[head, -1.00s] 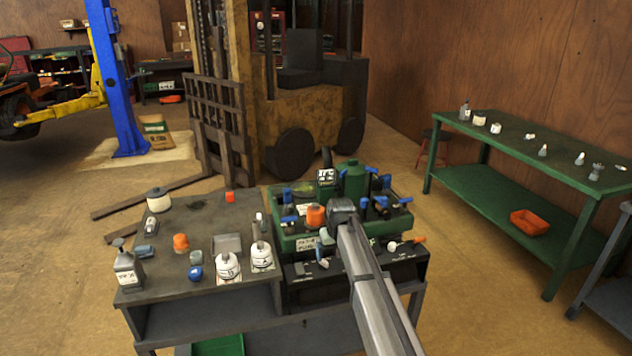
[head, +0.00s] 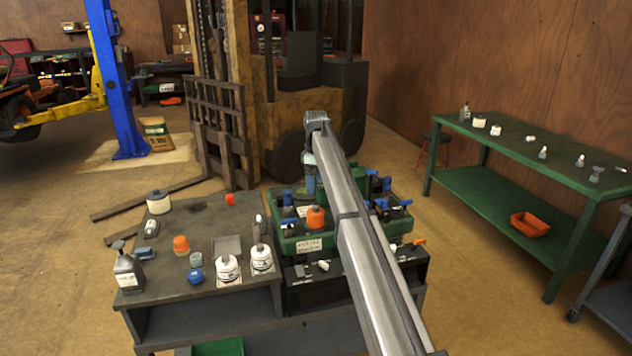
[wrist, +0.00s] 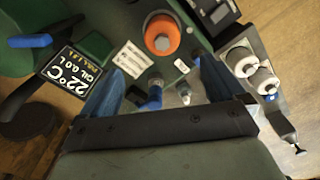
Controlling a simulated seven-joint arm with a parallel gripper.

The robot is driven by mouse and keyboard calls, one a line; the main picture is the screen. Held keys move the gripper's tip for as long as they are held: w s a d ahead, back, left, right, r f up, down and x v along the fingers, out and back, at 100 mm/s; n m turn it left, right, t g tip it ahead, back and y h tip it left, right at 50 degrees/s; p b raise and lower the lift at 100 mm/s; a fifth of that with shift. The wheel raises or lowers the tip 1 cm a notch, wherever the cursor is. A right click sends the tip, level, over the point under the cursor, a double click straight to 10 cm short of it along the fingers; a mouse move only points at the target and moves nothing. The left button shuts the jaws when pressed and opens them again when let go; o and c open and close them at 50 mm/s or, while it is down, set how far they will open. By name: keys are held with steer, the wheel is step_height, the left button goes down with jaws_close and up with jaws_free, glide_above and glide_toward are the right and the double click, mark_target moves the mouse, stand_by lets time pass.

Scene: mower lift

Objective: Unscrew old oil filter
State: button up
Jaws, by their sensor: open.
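An orange round part (head: 316,218), which looks like the oil filter, sits upright on the green machine (head: 309,246) in the head view. A blue-handled valve (wrist: 150,98) shows between the fingers. In the head view my arm hides part of the machine, and the fingers are hard to make out.
Two white bottles (head: 262,259), an orange cap (head: 181,244), a blue cap (head: 195,276) and a grey pump bottle (head: 127,268) stand on the dark bench (head: 190,218), left of the machine. Blue-handled valves (head: 383,204) crowd its right side.

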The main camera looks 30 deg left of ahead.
mark_target(316, 211)
steer(key=shift+n, duration=0.8)
step_height(316, 211, down, 14)
steer(key=shift+s+d+r, duration=0.1)
steer(key=shift+c, duration=0.4)
steer(key=c, duration=1.2)
steer(key=o, duration=1.3)
